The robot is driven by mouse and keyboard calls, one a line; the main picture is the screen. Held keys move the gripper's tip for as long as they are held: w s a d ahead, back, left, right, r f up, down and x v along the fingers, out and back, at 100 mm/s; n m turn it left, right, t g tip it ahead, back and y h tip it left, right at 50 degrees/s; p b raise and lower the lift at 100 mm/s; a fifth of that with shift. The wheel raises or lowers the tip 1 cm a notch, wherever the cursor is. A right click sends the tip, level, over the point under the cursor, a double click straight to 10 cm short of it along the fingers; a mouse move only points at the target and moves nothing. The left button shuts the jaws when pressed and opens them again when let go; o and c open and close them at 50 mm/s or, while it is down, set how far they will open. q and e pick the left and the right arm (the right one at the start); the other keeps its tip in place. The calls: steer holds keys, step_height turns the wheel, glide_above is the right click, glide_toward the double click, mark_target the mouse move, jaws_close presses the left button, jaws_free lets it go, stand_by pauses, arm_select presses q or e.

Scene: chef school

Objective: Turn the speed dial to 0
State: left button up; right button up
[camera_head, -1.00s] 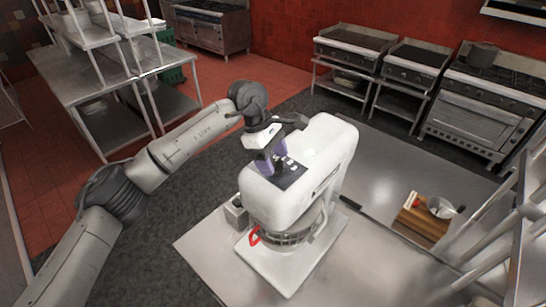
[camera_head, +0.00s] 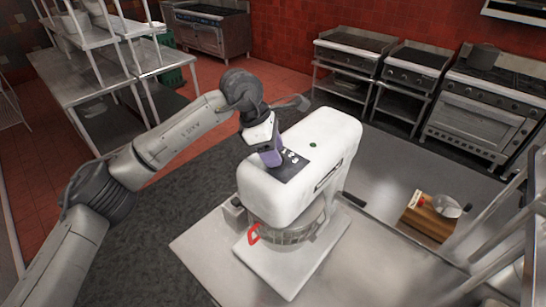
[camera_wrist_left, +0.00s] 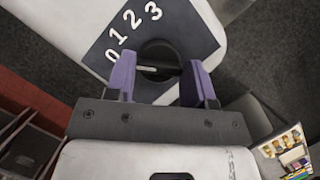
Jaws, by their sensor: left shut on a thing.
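A white stand mixer (camera_head: 330,150) stands on the metal table. A dark panel (camera_head: 292,168) on its top bears the digits 0, 1, 2 and 3, clear in the left wrist view. The black speed dial (camera_wrist_left: 158,54) sits beside these digits. The white line on its bar points left in that view, roughly toward the 0. My left gripper (camera_head: 271,160) is over the panel; in the wrist view its purple fingers (camera_wrist_left: 160,76) stand on either side of the dial's bar and are shut on it. In the head view the gripper hides the dial. My right gripper is not in view.
A wooden block (camera_head: 428,222) is farther right on the table (camera_head: 385,270). Shelving posts rise at the right edge.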

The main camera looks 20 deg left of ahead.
arm_select(q)
steer(key=shift+n, duration=0.3)
steer(key=o, duration=0.9)
steer(key=shift+r, duration=0.1)
steer(key=b+v, duration=0.2)
steer(key=v, duration=1.1)
steer(key=shift+s+r+b, duration=0.15)
steer(key=shift+r+b, duration=0.15)
